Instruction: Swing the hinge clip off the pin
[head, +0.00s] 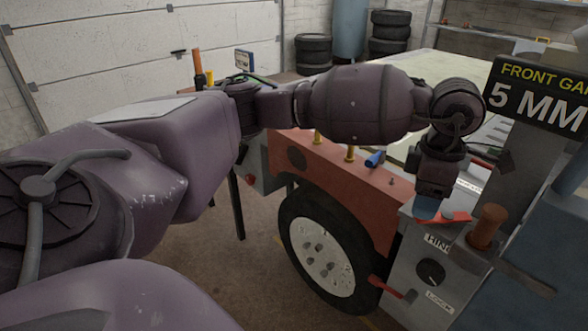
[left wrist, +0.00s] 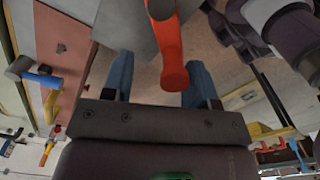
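A red lever-like piece, which looks like the hinge clip (head: 458,217), lies on top of the grey post above a partly hidden label beginning "HIN". A brown, copper-coloured cylinder, perhaps the pin (head: 487,226), stands just to its right. My left gripper (head: 433,207) points down at the clip's left part and hides some of it. In the left wrist view the red clip (left wrist: 171,60) reaches between the two blue fingers, close to the right finger. A clear gap separates it from the left finger, so the gripper is open. My right gripper is not in view.
A black knob (head: 431,272) and a red lever (head: 385,287) are on the post's front, near a "LOCK" label. A red panel with brass posts (head: 349,153) and a blue clip (head: 375,159) lies left. A "5 MM" sign (head: 535,97) stands close at right.

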